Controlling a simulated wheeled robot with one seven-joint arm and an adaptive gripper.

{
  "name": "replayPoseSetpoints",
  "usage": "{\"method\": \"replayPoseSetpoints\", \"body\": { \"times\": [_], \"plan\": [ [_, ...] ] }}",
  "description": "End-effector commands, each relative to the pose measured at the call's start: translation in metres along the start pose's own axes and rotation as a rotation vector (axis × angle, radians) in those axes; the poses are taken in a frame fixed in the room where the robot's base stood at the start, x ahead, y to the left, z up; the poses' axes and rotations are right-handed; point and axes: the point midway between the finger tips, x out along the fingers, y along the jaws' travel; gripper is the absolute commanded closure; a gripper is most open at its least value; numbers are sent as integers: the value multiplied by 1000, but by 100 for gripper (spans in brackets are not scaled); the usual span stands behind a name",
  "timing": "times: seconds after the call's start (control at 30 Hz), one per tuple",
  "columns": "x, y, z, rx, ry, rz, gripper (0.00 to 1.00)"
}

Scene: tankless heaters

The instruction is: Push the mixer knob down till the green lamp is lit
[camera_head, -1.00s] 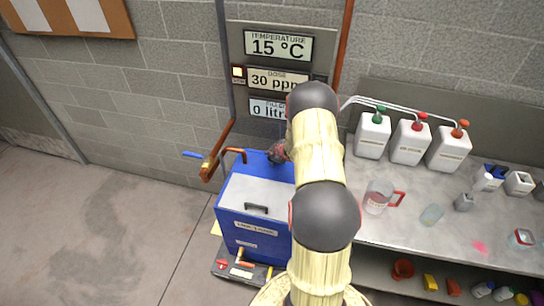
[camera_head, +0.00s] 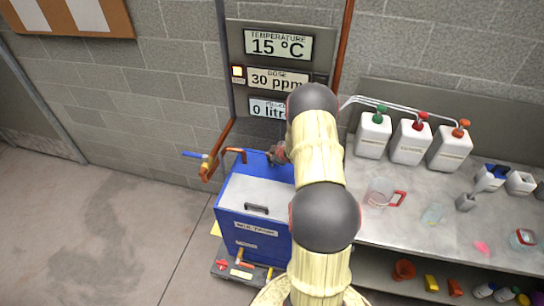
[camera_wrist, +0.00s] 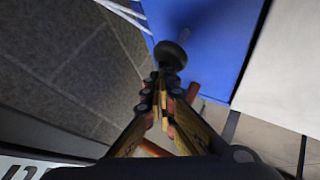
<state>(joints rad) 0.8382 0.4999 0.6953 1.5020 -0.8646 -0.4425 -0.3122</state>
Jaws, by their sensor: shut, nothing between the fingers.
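A dark round knob (camera_wrist: 171,55) shows in the wrist view against a blue surface, straight ahead of my fingertips; I take it for the mixer knob. My gripper (camera_wrist: 163,78) is shut and empty, its tips right at the knob's near side; whether they touch it I cannot tell. In the head view my gripper (camera_head: 279,154) is mostly hidden by my arm, close to the wall end of the blue box, and I cannot make out the knob. A small lamp (camera_head: 237,71) beside the wall panel looks pale cream, not green.
The panel displays read 15 °C (camera_head: 278,46), 30 ppm and 0 litres, the last partly covered. A blue box (camera_head: 252,231) stands below, with a copper pipe and blue-handled tap (camera_head: 195,155) to its left. A bench (camera_head: 400,232) with jugs (camera_head: 409,145) lies right. Floor is clear left.

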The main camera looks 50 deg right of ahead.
Motion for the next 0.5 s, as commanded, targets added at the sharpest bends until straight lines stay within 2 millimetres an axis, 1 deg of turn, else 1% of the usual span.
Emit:
{"method": "replayPoseSetpoints", "body": {
  "times": [0.5],
  "plan": [
    [5,-4,4,1,-2,-2,100]
  ]
}}
